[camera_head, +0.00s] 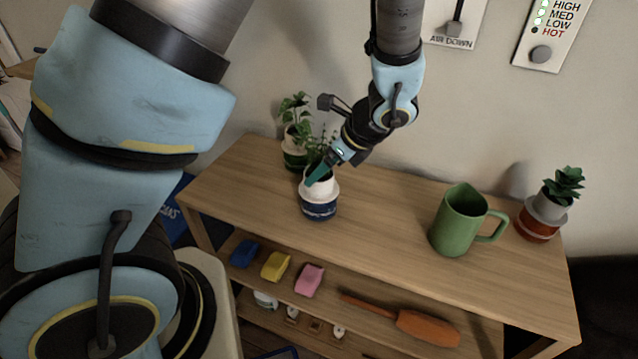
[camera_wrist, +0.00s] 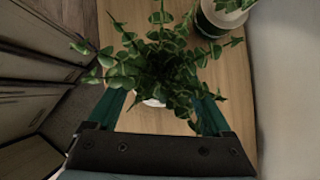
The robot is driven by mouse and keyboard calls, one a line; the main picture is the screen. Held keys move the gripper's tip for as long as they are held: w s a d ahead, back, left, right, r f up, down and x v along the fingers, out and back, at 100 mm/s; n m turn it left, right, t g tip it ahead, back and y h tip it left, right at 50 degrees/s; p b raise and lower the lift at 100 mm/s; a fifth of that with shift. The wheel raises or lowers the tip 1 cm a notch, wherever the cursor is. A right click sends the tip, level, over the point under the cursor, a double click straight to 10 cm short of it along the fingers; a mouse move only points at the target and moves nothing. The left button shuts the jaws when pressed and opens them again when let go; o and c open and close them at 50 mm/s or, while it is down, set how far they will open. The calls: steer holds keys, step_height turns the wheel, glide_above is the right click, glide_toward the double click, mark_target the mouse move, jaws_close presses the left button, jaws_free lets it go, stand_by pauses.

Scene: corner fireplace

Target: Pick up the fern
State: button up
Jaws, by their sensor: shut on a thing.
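A leafy potted plant (camera_wrist: 165,65), which I take to be the fern, fills the middle of the wrist view. In the head view its white and blue pot (camera_head: 319,206) is at the left part of the wooden table (camera_head: 375,226), upright. My gripper (camera_head: 316,178) comes down on it from the upper right. In the wrist view the teal fingers of my gripper (camera_wrist: 160,105) stand on either side of the plant and are shut on it. The leaves hide most of the pot and the contact. I cannot tell whether the pot touches the table.
Another leafy plant in a dark green and white pot (camera_head: 294,152) stands close behind. A green mug (camera_head: 457,223) and a succulent in a red-brown pot (camera_head: 538,222) stand at the right. A lower shelf holds blue, yellow and pink blocks (camera_head: 309,280) and an orange brush-like tool (camera_head: 428,327).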

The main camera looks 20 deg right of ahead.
jaws_close()
steer(key=shift+r, duration=0.15)
